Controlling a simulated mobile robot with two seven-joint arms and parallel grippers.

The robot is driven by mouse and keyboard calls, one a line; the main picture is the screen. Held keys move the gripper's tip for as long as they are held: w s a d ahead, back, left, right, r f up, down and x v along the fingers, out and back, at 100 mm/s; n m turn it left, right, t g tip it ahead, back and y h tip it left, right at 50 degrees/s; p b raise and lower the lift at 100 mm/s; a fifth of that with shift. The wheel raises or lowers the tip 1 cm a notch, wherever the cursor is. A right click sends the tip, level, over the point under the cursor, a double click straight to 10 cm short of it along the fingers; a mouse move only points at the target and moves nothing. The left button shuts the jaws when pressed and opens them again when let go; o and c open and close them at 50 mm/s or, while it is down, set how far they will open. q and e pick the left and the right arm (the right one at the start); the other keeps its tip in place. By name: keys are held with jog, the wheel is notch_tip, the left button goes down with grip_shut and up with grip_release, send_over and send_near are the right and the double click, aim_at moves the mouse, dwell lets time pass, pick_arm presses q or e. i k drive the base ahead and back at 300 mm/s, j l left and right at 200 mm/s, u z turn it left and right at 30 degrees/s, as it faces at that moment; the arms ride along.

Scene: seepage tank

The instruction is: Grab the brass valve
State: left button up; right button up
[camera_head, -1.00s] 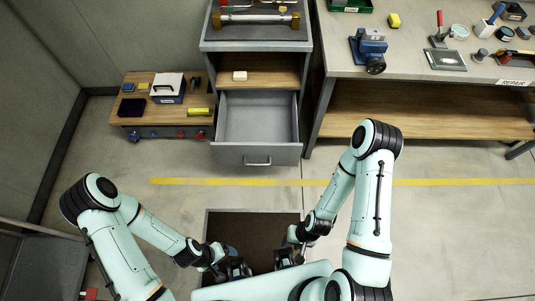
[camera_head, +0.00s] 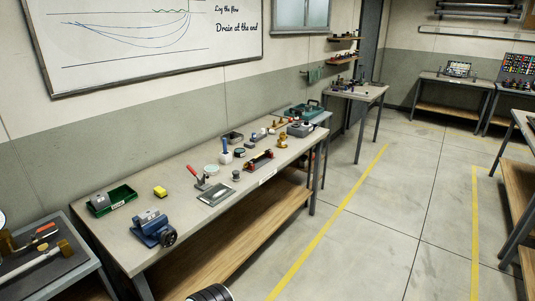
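A small brass-coloured fitting (camera_head: 283,141), which may be the brass valve, stands upright near the front edge of the long workbench (camera_head: 130,238), towards its far end. It is too small to make out its details. Other small brass-coloured pieces (camera_head: 281,122) stand behind it. A larger brass-coloured part (camera_head: 66,248) lies on the dark-topped cart at the lower left. Neither of my grippers is in view; only a dark round part of my arm shows at the bottom edge.
On the bench are a blue vise (camera_head: 153,228), a green bin (camera_head: 113,199), a yellow block (camera_head: 160,191), a red-handled clamp (camera_head: 200,178) and a grey plate (camera_head: 216,194). A smaller table (camera_head: 358,92) stands beyond. The floor (camera_head: 350,235) right of the bench is clear.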

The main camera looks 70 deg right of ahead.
aim_at(283, 136)
jog(key=z, duration=2.95)
jog(key=i+z, duration=0.25)
jog(key=i, duration=4.1)
jog(key=i+u, duration=0.25)
jog(key=u, duration=0.15)
jog(key=i+l+u, duration=0.2)
jog(key=u, duration=0.15)
jog(key=i+l+u, duration=0.15)
jog(key=u, duration=2)
jog(key=i+l, duration=0.05)
jog(key=l, duration=0.05)
